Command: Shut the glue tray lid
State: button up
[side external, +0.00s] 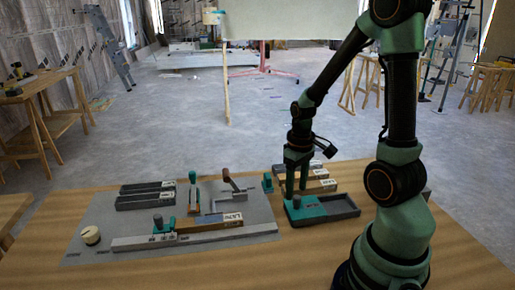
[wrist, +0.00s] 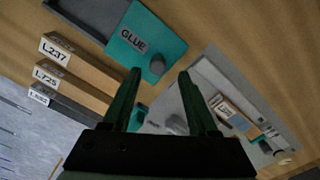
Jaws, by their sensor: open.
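The glue tray (side external: 345,207) is a dark grey, shallow box on the wooden table. Its teal lid (side external: 308,212) covers the left part, and the right part is open. In the wrist view the lid (wrist: 138,36) reads GLUE and carries a round grey knob (wrist: 157,64) near one end; the open dark part of the tray (wrist: 92,14) shows at the top left. My gripper (side external: 297,192) points down at the lid's knob end, its fingers apart and empty. In the wrist view the fingertips (wrist: 160,74) lie on either side of the knob in the picture; their height above it is unclear.
Labelled bars (wrist: 82,70) lie close beside the tray, behind it in the side view. A grey board (side external: 90,225) to the left holds dark bars (side external: 146,195), a long light rail (side external: 190,238), a brown-handled lever (side external: 231,183) and a round knob (side external: 90,235).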

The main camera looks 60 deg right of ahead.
aim_at(295, 197)
notch_tip(295, 197, up, 8)
dwell(0.4)
jog(key=shift+r, duration=0.1)
jog(key=w+a+r+n+t, duration=0.2)
jog(key=a+r+t, duration=0.3)
jog(key=a+r, duration=0.4)
jog(key=a, duration=0.6)
jog(key=shift+w+t, duration=0.15)
jog(key=shift+t, duration=0.15)
